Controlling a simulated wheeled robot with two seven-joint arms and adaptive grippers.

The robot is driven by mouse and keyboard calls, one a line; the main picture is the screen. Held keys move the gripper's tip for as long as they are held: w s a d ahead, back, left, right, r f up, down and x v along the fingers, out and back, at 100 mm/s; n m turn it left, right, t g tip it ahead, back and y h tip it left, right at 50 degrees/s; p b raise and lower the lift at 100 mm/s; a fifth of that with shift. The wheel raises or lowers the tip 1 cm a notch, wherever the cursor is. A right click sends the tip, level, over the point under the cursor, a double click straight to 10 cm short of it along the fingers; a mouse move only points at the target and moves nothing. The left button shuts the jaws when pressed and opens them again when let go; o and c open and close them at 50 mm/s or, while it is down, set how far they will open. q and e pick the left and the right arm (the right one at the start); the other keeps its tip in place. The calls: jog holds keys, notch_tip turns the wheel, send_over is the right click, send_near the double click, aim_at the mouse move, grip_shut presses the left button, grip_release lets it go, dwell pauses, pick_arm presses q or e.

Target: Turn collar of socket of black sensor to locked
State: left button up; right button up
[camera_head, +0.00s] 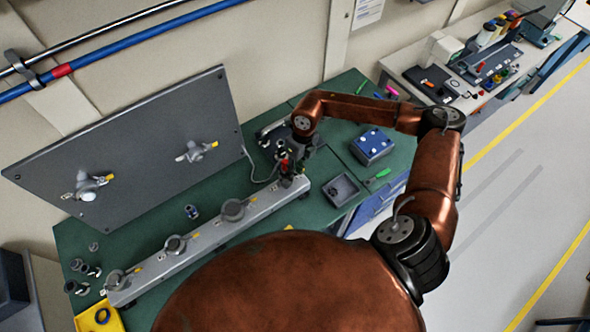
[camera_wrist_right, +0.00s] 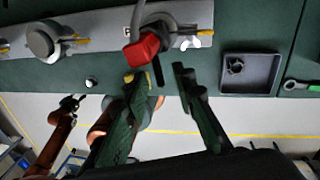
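The grey rail (camera_head: 205,232) on the green table carries several round sockets. My right gripper (camera_head: 290,176) is at its right end, over a small socket with a red part (camera_head: 284,163). In the right wrist view, the fingers of the right gripper (camera_wrist_right: 157,88) are apart. The red block (camera_wrist_right: 142,50), with a grey cable rising from it, is just beyond them, and a thin black bar shows between them. I see no grip on anything. I cannot tell which part is the black sensor or how its collar is turned. A dark arm end (camera_wrist_right: 70,103), perhaps my left gripper, shows small in the right wrist view.
A grey panel (camera_head: 140,145) with two white fittings stands behind the rail. To the right are a grey open tray (camera_head: 343,190), a blue box (camera_head: 372,146) and a green-handled tool (camera_head: 378,175). A yellow tray (camera_head: 98,318) and small parts are at the table's left end.

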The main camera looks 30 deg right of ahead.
grip_shut()
dwell(0.5)
jog(key=shift+w+a+m+t+h+b, duration=0.35)
jog(key=shift+a+m+b, duration=0.55)
jog(key=shift+m+b, duration=1.65)
jog(key=shift+w+a+m+t+h+b, duration=0.1)
jog(key=shift+w+a+m+t+b, duration=0.25)
jog(key=shift+a+m+b, duration=1.4)
jog(key=shift+w+a+m+t+h+b, duration=0.1)
jog(key=shift+w+m+t+h+b, duration=0.3)
jog(key=shift+m+b, duration=2.9)
jog(key=shift+s+m+p, duration=0.15)
jog(key=shift+m+p, duration=0.75)
